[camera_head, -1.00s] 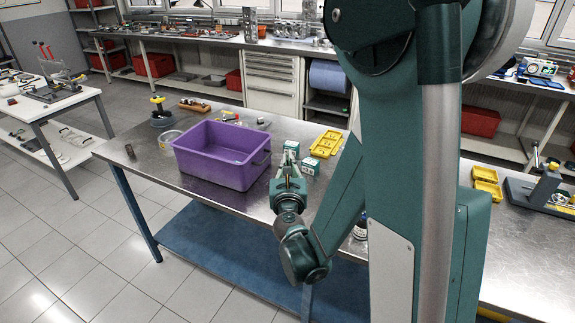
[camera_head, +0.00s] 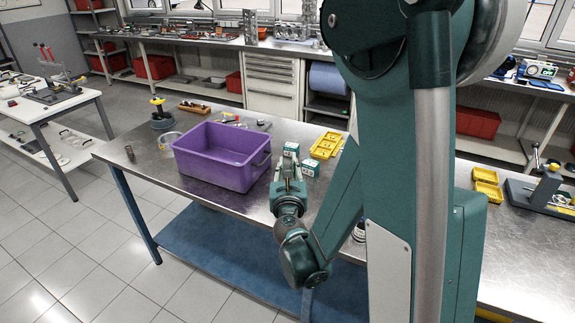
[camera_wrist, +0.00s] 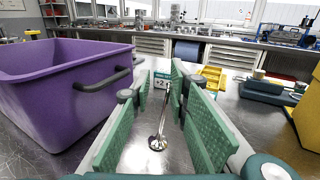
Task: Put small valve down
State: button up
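The small valve (camera_wrist: 157,141) is a shiny metal piece with a round head and a thin stem. In the wrist view it is between the green finger pads of my gripper (camera_wrist: 162,110), with its head low at the steel table top and its stem reaching up the picture. Gaps show between the valve and the pads on both sides, so my gripper is open around it. I cannot tell whether the valve stands or leans. In the head view my gripper (camera_head: 289,172) is low over the table (camera_head: 225,203), right of the purple bin; the valve cannot be made out there.
The purple bin (camera_head: 222,155) stands close left of my gripper and also shows in the wrist view (camera_wrist: 60,95). Small white-green boxes (camera_head: 309,168) and yellow trays (camera_head: 326,145) are beyond my gripper. The table's front edge is near my wrist.

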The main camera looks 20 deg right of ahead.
jog(key=shift+r, duration=0.2)
jog(key=b+v, duration=0.1)
jog(key=v, duration=1.1)
dwell(0.8)
jog(key=s+d+m+g, duration=0.5)
jog(key=d+m, duration=0.1)
jog(key=m, duration=0.9)
jog(key=s+a+m+g+y, duration=0.2)
jog(key=s+a+m, duration=0.2)
jog(key=s+m, duration=0.4)
jog(key=s+a+m+g+y, duration=0.3)
jog(key=s+a+m, duration=0.1)
jog(key=s+m, duration=0.5)
jog(key=shift+s+r+m+y, duration=0.3)
jog(key=shift+r, duration=0.15)
